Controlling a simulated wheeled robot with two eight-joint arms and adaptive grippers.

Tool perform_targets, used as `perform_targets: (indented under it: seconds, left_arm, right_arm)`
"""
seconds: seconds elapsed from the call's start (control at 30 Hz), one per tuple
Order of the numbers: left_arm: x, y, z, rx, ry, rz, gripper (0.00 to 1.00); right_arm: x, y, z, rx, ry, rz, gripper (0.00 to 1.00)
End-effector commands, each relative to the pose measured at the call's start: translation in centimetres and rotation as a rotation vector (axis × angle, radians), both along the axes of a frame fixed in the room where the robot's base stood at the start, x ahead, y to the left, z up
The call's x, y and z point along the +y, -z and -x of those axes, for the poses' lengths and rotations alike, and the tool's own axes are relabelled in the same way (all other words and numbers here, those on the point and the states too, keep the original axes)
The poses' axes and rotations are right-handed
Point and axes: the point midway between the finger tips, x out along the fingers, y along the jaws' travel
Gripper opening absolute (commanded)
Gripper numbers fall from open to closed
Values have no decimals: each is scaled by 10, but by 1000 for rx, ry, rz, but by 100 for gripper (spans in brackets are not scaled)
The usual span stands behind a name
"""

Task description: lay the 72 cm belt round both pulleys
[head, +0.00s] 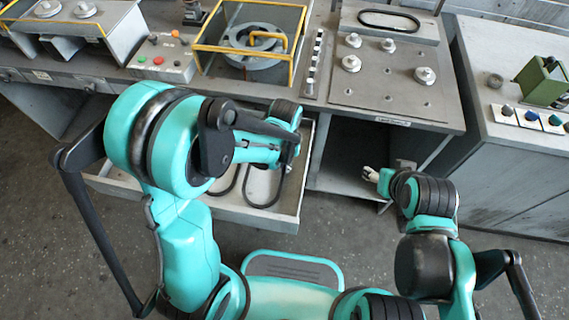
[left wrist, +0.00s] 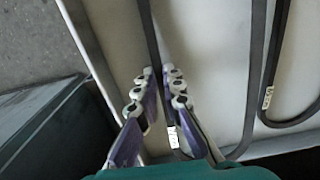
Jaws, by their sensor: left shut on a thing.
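My left gripper (left wrist: 159,92) is down in the open drawer (head: 285,222), its fingers on both sides of a dark belt (left wrist: 155,48) with a small white label. It is shut on this belt; I cannot read the label. Another dark belt (left wrist: 277,60) with a white tag lies to the right in the left wrist view. In the head view, belts (head: 279,192) show in the drawer, partly hidden by my left arm. Several round metal pulley-like parts (head: 351,63) stand on the grey panel; I cannot tell which two are meant. My right gripper (head: 370,173) is empty-looking before the open cabinet bay.
A black belt ring (head: 388,20) lies on a raised plate behind the panel. A yellow-framed guard (head: 289,57) surrounds a round grey housing (head: 256,40). A button box (head: 162,60) stands to its left. A side cabinet (head: 520,170) is at right.

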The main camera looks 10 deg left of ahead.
Motion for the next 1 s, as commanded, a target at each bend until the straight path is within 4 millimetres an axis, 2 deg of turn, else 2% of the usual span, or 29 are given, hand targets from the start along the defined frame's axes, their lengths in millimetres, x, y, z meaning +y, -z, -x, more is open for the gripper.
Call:
perform_targets:
  seconds: [0.13,0.57,1.0]
  left_arm:
    - [0,6,0,-2,0,0,0]
    - [0,6,-1,-3,0,0,0]
    - [0,13,-1,-3,0,0,0]
  right_arm:
    - [0,6,0,0,0,0,57]
    - [0,6,0,0,0,0,57]
    - [0,14,0,0,0,0,57]
